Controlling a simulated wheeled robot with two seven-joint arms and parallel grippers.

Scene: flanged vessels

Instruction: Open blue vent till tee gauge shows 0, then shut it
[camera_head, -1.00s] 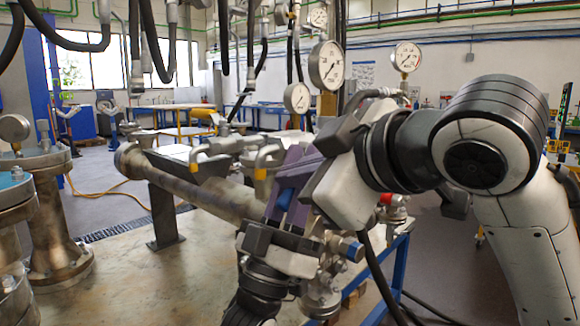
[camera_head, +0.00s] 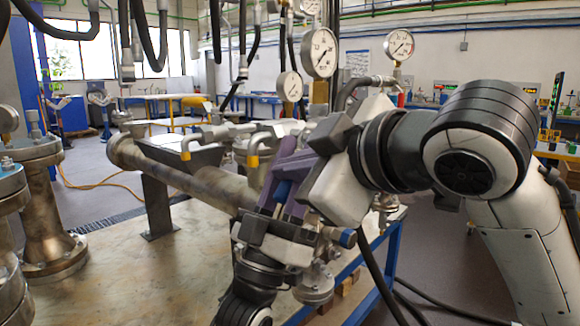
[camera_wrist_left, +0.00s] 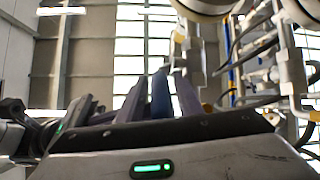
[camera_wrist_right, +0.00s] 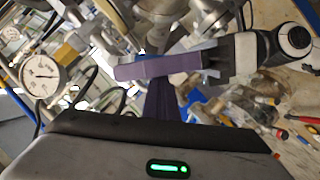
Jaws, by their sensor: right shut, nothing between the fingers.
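My left gripper (camera_head: 284,182) points up from the bottom middle in the head view. Its purple fingers (camera_wrist_left: 172,95) have a blue part between or beside them; whether they clamp it is unclear. My right gripper (camera_head: 270,200) reaches in from the right, close against the left fingers, and is shut and empty. In the right wrist view the left gripper's purple finger (camera_wrist_right: 160,66) crosses in front of my right fingers (camera_wrist_right: 165,100). A blue-capped fitting (camera_head: 348,238) shows beside them. Dial gauges stand behind: small (camera_head: 291,86), large (camera_head: 319,52) and right (camera_head: 399,44); their readings are too small to tell.
A long flanged pipe (camera_head: 185,180) runs above the workbench (camera_head: 130,270). Flanged vessels (camera_head: 40,210) stand at left. Hoses hang overhead. In the right wrist view, hand tools (camera_wrist_right: 290,118) lie at right.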

